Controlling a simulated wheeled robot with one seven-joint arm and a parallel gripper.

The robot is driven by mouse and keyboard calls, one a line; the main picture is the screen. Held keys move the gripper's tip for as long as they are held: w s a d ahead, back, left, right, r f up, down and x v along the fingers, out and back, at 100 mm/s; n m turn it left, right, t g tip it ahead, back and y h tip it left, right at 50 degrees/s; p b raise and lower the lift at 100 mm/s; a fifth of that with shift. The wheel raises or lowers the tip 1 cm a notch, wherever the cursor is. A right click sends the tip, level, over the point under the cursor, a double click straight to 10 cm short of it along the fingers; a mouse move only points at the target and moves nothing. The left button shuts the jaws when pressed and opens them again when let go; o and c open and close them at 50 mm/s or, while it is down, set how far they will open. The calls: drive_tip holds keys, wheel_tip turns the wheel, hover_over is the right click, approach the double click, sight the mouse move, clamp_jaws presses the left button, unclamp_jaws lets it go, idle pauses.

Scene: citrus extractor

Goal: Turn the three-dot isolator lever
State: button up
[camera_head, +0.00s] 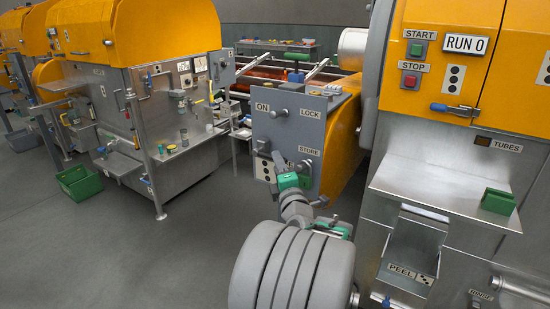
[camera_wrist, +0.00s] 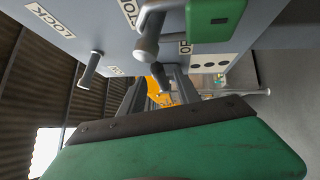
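The grey isolator panel (camera_head: 303,120) carries ON, LOCK and STORE labels and a white plate with black dots (camera_head: 265,168) low on its face. A grey lever (camera_head: 264,146) stands out from the panel just above that plate. In the wrist view the dotted plate (camera_wrist: 214,62) is beside the OFF label, and a round-ended grey lever (camera_wrist: 146,48) sticks out near the STORE label. My gripper (camera_head: 279,164) is close in front of the lower panel. In the wrist view its two dark fingers (camera_wrist: 157,82) stand apart with a gap between them. Whether either touches a lever I cannot tell.
A grey peg (camera_wrist: 90,70) sticks out near the LOCK label. The orange machine (camera_head: 440,60) with a steel chute is close on the right. Open floor (camera_head: 130,250) lies to the left.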

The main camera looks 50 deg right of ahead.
sight(269, 157)
drive_tip(key=x, duration=0.3)
drive_tip(key=shift+w+d+p, duration=0.2)
drive_tip(key=shift+w+p, duration=0.1)
drive_tip(key=shift+p, duration=0.05)
clamp_jaws()
idle(1.1)
